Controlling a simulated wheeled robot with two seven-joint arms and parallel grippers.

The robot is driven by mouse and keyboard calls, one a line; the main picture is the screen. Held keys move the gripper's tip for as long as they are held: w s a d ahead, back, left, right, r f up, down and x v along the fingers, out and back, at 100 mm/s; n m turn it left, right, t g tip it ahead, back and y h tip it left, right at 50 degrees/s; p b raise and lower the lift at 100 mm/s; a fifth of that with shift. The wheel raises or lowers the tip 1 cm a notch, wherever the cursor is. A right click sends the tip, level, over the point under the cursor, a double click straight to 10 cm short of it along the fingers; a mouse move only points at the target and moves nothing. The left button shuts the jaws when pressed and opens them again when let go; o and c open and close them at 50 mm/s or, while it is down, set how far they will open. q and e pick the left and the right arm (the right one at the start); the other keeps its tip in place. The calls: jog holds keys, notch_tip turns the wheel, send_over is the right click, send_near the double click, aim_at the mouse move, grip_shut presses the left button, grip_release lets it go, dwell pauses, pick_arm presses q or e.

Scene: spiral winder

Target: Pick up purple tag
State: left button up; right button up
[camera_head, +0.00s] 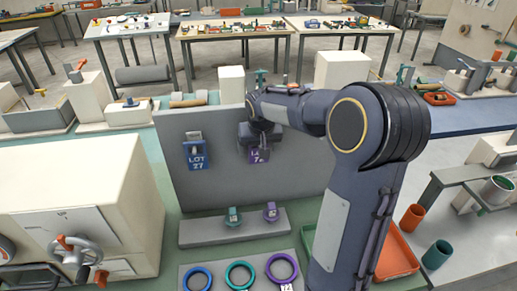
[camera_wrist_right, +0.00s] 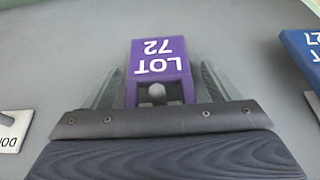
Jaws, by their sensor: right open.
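The purple tag reading "LOT 72" hangs on the grey upright panel; in the head view its lower part (camera_head: 258,155) shows just below my right gripper (camera_head: 260,138). The palm hides the tag's near end. My left gripper is not in view.
A blue tag "LOT 27" (camera_head: 196,155) hangs to the left on the same panel (camera_head: 215,190). Below it, a grey ledge (camera_head: 200,233) holds a teal and a purple piece. Blue, green and purple rings lie in front. A cream machine (camera_head: 75,180) stands at left.

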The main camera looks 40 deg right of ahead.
jog(key=shift+s, duration=0.1)
jog(key=c, duration=1)
jog(key=shift+c, duration=0.4)
jog(key=shift+r, duration=0.2)
